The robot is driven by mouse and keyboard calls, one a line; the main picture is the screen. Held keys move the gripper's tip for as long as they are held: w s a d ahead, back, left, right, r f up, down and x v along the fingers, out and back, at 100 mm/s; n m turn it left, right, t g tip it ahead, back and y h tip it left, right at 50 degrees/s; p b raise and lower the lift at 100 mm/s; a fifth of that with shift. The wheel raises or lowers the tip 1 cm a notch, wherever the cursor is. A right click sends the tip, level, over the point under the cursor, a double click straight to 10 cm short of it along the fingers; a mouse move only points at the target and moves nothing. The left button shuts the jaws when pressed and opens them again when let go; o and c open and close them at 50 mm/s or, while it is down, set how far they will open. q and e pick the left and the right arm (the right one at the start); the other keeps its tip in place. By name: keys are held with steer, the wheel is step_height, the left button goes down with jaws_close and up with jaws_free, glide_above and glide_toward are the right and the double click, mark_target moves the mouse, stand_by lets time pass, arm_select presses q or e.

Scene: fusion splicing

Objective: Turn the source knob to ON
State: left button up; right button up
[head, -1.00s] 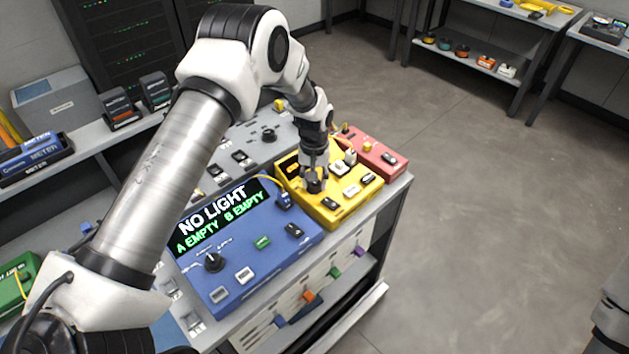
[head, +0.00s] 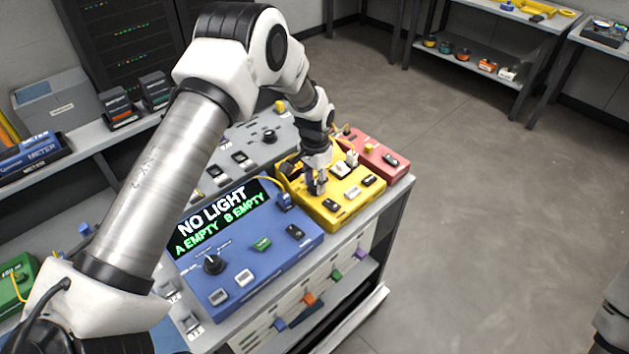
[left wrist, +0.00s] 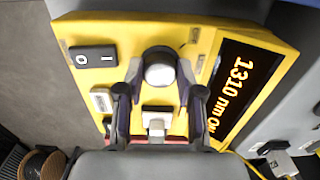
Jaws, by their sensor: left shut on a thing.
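The yellow source box (head: 352,203) stands on the bench between a blue box and a red box. Its round silver-topped knob (left wrist: 160,71) shows in the left wrist view, with a finger on each side. My left gripper (head: 317,188) points down over the box and is shut on the knob, which it mostly hides in the head view. In the left wrist view, the box's dark display (left wrist: 240,92) reads "1310 nm O" in orange, with its end partly behind my gripper. My right gripper is out of view.
The blue box (head: 285,260) next to it shows "NO LIGHT, A EMPTY, B EMPTY". A red box (head: 375,152) is beyond. A black rocker switch (left wrist: 94,57) and white buttons lie near the knob. Open floor (head: 480,230) lies to the right.

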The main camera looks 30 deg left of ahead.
arm_select(q)
steer(key=shift+s+f, duration=0.15)
steer(key=shift+f, duration=0.05)
stand_by(0.3)
steer(key=o, duration=1.1)
steer(key=shift+d, duration=0.1)
steer(key=shift+o, duration=0.3)
steer(key=shift+w, duration=0.25)
step_height(320, 180, up, 12)
